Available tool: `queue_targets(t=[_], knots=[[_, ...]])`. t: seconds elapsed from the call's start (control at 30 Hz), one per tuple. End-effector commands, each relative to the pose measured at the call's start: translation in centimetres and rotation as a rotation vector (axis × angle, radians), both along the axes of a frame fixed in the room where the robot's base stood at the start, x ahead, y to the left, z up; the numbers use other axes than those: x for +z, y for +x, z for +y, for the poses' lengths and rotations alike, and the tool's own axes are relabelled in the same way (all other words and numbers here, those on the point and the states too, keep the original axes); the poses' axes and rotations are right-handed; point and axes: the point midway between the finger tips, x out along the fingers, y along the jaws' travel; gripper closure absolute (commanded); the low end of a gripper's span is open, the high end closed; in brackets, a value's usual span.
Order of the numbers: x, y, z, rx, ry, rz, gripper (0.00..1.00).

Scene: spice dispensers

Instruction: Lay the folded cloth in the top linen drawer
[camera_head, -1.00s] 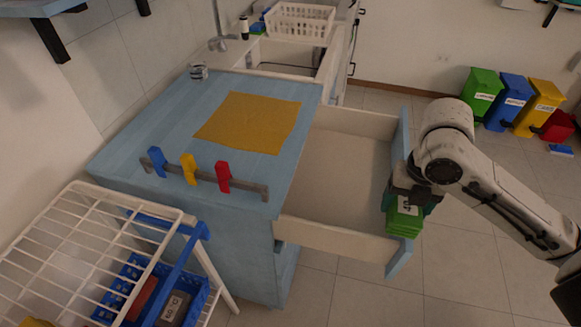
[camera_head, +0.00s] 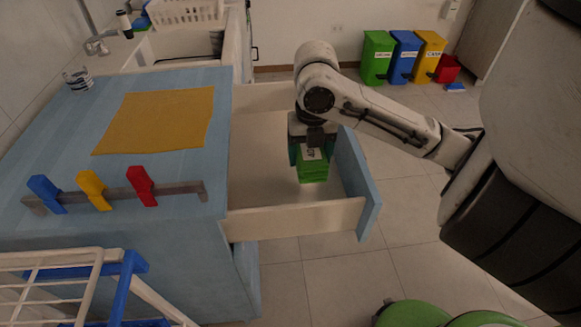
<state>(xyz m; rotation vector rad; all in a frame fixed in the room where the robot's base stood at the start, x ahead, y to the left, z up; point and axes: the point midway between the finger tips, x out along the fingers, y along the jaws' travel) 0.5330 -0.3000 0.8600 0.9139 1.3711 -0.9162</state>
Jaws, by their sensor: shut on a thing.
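The green folded cloth (camera_head: 313,172), with a white label, is held in my gripper (camera_head: 309,150), which is shut on it and points down. The top linen drawer (camera_head: 290,219) is pulled out from the blue cabinet, and its pale inside looks empty. In the picture the cloth is over the drawer's inside, near the blue front panel. I cannot tell whether it touches the drawer floor. My gripper and wrist hide the cloth's upper part and some of the drawer's far front corner.
A flat mustard cloth (camera_head: 157,121) lies on the blue cabinet top (camera_head: 60,150). A rail with blue, yellow and red clips (camera_head: 142,186) runs along its near edge. A white rack (camera_head: 60,290) stands at the lower left. Coloured bins (camera_head: 404,55) stand at the back.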

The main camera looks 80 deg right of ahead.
Motion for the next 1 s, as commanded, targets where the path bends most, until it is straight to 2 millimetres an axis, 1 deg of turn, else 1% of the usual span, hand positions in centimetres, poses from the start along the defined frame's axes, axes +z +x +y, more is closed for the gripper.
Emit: queue_targets(t=[0.03, 0.13, 0.2, 0.3, 0.4, 0.67, 0.9, 1.0], knots=[[-0.6, 0.9, -0.7, -0.001, 0.003, 0.0, 0.61], [-1.4, 2.4, -2.4, 0.0, -0.001, 0.004, 0.61], [-3.0, 3.1, -3.1, -0.002, 0.002, 0.004, 0.61], [-4.6, 4.1, -4.1, -0.002, 0.001, 0.003, 0.61], [-5.9, 4.9, -4.8, -0.001, 0.001, 0.001, 0.61], [-7.2, 5.7, -5.7, 0.0, 0.0, 0.001, 0.61], [-10.2, 5.8, -5.8, -0.002, 0.0, 0.0, 0.61], [-10.4, 5.8, -5.8, -0.001, -0.001, 0.0, 0.61]])
